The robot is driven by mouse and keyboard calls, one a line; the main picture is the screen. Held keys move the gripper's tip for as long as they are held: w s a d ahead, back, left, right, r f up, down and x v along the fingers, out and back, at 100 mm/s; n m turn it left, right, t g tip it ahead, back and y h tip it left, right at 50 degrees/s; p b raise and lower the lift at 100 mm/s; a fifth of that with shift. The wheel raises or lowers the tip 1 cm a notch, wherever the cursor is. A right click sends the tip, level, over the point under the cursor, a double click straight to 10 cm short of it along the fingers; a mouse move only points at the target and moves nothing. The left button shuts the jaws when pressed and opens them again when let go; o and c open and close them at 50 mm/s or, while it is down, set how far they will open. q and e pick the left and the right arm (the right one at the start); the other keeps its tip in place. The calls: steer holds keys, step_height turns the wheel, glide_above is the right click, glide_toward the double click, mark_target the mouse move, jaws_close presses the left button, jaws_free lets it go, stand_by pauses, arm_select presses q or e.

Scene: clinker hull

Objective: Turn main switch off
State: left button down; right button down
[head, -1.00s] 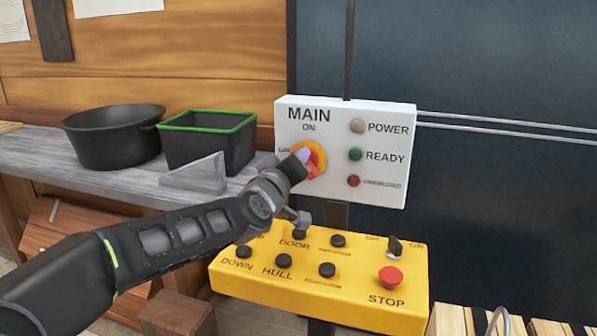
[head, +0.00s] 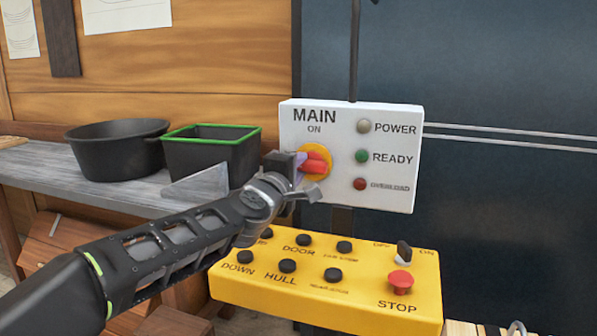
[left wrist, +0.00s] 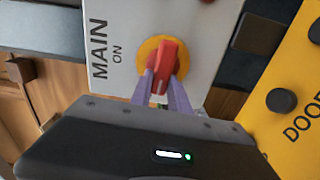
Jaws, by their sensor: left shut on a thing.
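The main switch is a red handle (head: 316,163) on a round yellow plate (head: 326,174), on the white panel (head: 338,195) below the words MAIN and ON. Its handle lies about level, across the panel rather than pointing up at ON. It also shows in the left wrist view (left wrist: 166,60), where the panel appears turned sideways. My left gripper (head: 302,166) is at the switch from the left, with its purple fingertips (left wrist: 163,92) shut on the near end of the red handle. The fingers hide part of the plate in the head view. My right gripper is not in view.
A yellow box (head: 310,300) with black buttons, a key-like selector (head: 403,252) and a red STOP button (head: 400,281) sits just below the panel and my left arm. A black pot (head: 118,152) and a green-rimmed bin (head: 212,158) stand on the bench at left.

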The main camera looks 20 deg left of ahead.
arm_select(q)
steer(key=shift+f+n, duration=0.1)
steer(key=shift+n, duration=0.2)
steer(key=c, duration=1.2)
jaws_free()
steer(key=shift+c, duration=0.2)
steer(key=shift+s, duration=0.1)
steer(key=s, duration=0.7)
steer(key=shift+s+a, duration=0.25)
steer(key=shift+s, duration=0.05)
